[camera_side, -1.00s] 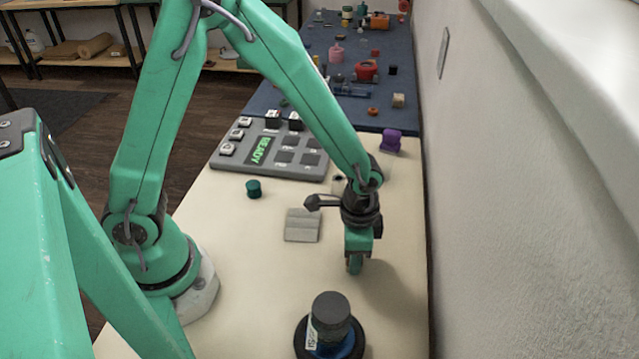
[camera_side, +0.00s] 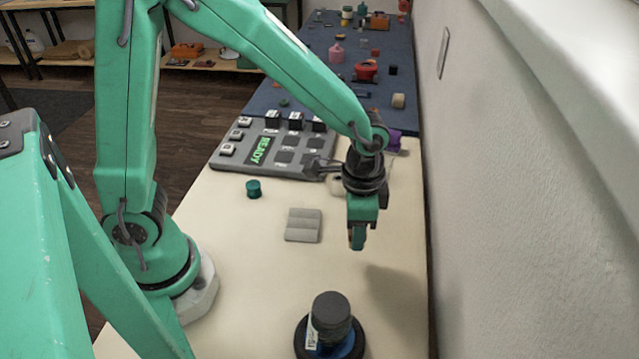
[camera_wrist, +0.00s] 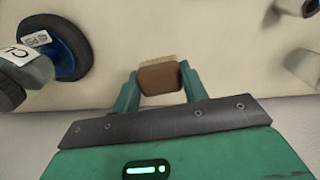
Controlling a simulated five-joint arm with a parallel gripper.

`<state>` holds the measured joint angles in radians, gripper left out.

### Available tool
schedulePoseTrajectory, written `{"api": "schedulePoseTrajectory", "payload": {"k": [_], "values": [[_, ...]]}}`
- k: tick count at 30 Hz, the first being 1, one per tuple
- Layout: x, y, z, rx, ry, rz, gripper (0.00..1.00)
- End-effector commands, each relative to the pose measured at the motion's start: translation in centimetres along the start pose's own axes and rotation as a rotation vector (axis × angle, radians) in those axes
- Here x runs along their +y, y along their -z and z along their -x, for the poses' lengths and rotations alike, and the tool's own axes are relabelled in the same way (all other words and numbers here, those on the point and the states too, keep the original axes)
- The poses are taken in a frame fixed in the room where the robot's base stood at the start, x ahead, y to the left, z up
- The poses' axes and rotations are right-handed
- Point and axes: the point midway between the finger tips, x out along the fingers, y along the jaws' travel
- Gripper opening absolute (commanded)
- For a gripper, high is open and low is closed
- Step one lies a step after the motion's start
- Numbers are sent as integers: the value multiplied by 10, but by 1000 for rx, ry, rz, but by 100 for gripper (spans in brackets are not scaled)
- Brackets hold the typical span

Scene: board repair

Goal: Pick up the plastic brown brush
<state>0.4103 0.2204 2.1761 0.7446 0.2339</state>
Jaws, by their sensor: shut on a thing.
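The brown brush (camera_wrist: 160,78) shows in the wrist view between my two green fingers, with its pale bristle edge toward the top of the picture. My gripper (camera_wrist: 160,88) is shut on it, one finger at each side. In the side view my gripper (camera_side: 357,240) hangs above the cream table at the right, with its shadow on the table below and to the right. The brush is hidden or too small to tell there.
A dark cylinder on a blue and black round base (camera_side: 330,325) stands at the front. A grey ridged block (camera_side: 303,225), a teal cap (camera_side: 253,188) and a grey keypad reading READY (camera_side: 285,165) lie on the table. A wall (camera_side: 520,230) runs along the right.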

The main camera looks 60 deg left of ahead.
Motion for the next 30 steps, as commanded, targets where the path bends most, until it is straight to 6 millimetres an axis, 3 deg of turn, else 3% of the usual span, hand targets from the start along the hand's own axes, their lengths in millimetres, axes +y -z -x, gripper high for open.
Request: {"api": "schedulePoseTrajectory", "payload": {"k": [3, 9, 30], "values": [[0, 1, 14, 3, 1, 0, 20], [0, 0, 23, 1, 0, 0, 20], [1, -3, 25, 0, 0, 20, 20]]}}
